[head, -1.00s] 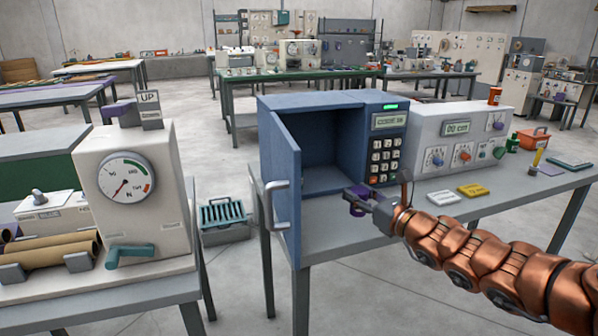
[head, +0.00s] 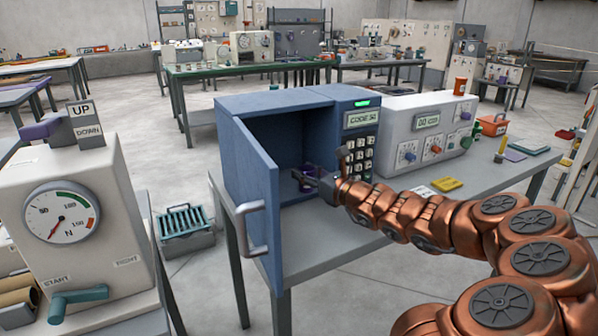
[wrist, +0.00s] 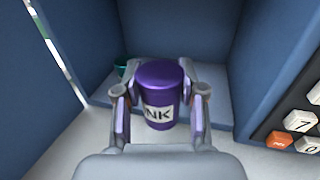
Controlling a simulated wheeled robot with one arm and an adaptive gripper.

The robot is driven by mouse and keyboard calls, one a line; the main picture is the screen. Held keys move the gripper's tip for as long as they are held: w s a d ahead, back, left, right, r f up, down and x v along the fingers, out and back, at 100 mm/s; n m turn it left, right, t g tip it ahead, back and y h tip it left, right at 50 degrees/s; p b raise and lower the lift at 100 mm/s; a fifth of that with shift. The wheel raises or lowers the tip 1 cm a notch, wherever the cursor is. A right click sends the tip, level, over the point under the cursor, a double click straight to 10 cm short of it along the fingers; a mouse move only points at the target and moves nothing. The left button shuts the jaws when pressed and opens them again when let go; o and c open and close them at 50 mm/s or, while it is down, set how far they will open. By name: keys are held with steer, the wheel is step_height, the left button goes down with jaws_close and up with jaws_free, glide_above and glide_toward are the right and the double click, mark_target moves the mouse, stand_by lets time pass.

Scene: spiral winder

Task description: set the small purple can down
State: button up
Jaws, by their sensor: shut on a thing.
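The small purple can (wrist: 158,90) is upright between the two fingers of my gripper (wrist: 160,98) in the wrist view. It bears a white label that reads "NK" as far as it shows. In the head view the can (head: 305,181) is at the opening of the blue open-doored cabinet (head: 293,101). My gripper (head: 312,180) is shut on it. Whether the can's base touches the cabinet floor (wrist: 205,112) I cannot tell. A small green thing (wrist: 122,68) is behind the can at the left, mostly hidden.
The cabinet door (head: 254,200) stands open on the left, its handle outward. A keypad (head: 358,152) is right of the opening. A white panel with dials (head: 425,130) and a yellow block (head: 447,184) are farther right on the bench. A gauge machine (head: 70,220) is at left.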

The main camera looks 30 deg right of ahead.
steer(key=w+d, duration=0.1)
steer(key=w, duration=0.1)
steer(key=w+d, duration=0.1)
steer(key=w, duration=0.2)
steer(key=w+d, duration=0.1)
steer(key=w, duration=0.2)
steer(key=shift+d+f+p, duration=0.15)
steer(key=shift+f+p, duration=0.25)
steer(key=shift+w+f, duration=0.15)
steer(key=shift+f, duration=1.6)
steer(key=shift+f, duration=0.1)
steer(key=o, duration=1.2)
steer(key=shift+c, duration=0.2)
